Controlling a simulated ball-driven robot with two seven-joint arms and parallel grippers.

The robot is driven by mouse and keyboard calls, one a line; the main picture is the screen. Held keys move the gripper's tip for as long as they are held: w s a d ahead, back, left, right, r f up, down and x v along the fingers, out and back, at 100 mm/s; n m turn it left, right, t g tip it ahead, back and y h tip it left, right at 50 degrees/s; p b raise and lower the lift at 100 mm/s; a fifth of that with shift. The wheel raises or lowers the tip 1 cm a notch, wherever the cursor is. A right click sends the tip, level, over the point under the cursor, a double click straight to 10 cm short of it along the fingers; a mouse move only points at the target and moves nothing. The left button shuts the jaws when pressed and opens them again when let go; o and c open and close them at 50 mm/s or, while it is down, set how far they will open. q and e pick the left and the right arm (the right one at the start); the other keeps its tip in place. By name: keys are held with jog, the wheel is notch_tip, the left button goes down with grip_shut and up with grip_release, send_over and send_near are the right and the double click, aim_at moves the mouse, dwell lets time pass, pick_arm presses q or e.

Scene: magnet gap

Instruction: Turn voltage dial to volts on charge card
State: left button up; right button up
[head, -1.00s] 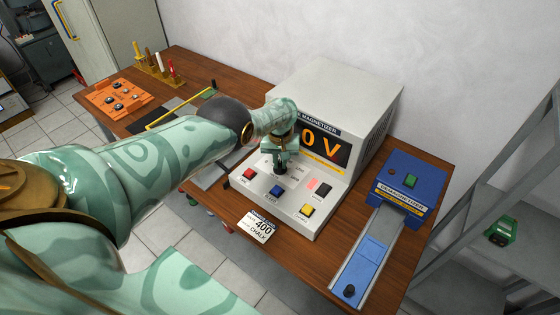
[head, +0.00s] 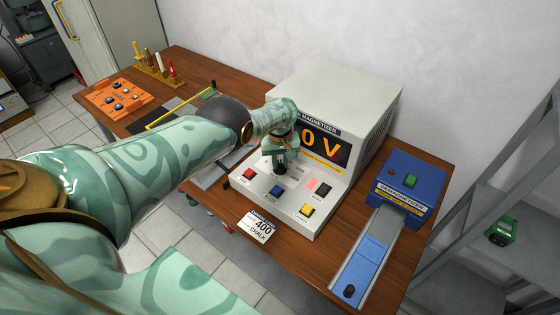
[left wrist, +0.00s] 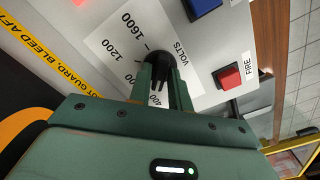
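The voltage dial (left wrist: 160,59) is a black knob on the grey sloping panel of the magnetizer (head: 330,95). A white scale beside it in the left wrist view shows 400, 1200, 1600 and VOLTS. My left gripper (head: 281,168) points down at the dial, and in the left wrist view its two fingers (left wrist: 161,72) flank the knob closely and look shut on it. The pointer's exact setting is hidden. The orange display (head: 325,143) shows "0 V"; the arm covers its left part. The charge card (head: 258,227) reads 400 and CHALK. My right gripper is not in view.
Red (head: 249,174), blue (head: 276,191) and yellow (head: 307,210) buttons sit near the dial. A blue demagnetizer (head: 410,185) stands to the right. An orange board (head: 115,97) and a rack of coloured sticks (head: 160,72) lie at the far left.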

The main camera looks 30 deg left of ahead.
aim_at(280, 164)
pick_arm(q)
jog(key=shift+o, duration=0.8)
notch_tip(280, 164, up, 16)
jog(key=p, duration=1.4)
jog(key=shift+r, duration=0.1)
